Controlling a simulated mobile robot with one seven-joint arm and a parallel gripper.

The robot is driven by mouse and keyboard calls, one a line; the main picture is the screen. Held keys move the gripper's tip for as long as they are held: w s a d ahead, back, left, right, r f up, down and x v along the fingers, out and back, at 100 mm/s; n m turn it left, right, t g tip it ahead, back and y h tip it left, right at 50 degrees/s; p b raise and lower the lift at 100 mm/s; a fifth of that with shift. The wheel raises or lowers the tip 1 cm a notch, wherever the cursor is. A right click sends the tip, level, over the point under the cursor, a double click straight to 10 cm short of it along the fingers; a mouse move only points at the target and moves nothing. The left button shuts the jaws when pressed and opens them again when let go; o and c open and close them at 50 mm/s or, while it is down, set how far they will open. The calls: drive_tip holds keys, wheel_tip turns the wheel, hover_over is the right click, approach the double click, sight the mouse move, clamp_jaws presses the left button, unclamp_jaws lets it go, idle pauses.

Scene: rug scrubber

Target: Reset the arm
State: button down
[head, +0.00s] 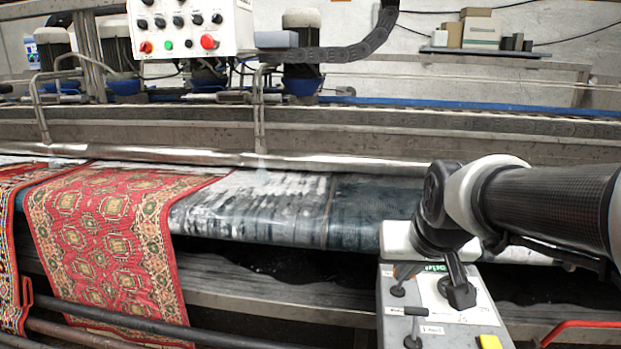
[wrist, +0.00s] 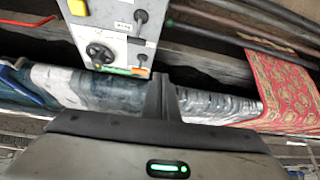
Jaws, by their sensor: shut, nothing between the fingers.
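My arm (head: 545,205) reaches in from the right in the head view, with its wrist above the grey control box (head: 440,335). In the wrist view my gripper (wrist: 163,85) is shut and empty, its fingers together over the conveyor belt (wrist: 95,88). The control box also shows in the wrist view (wrist: 108,18), close beyond the fingers. It carries a black rotary knob (wrist: 100,52), small black levers (wrist: 140,17) and a yellow button (wrist: 78,7).
Red patterned rugs (head: 110,240) hang over the belt at left. A white panel with buttons (head: 190,28) stands at the upper left, above the machine's metal rails (head: 330,160). Red bars (head: 580,326) flank the front. A shelf with boxes (head: 480,33) is on the back wall.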

drive_tip(key=s+a+n+g, duration=0.1)
drive_tip(key=s+a, duration=0.3)
drive_tip(key=s, duration=0.9)
wheel_tip(320, 180, up, 20)
drive_tip(key=p, duration=2.1)
drive_tip(key=shift+s+r, duration=0.25)
drive_tip(key=shift+s, duration=0.15)
drive_tip(key=c, duration=2.5)
unclamp_jaws()
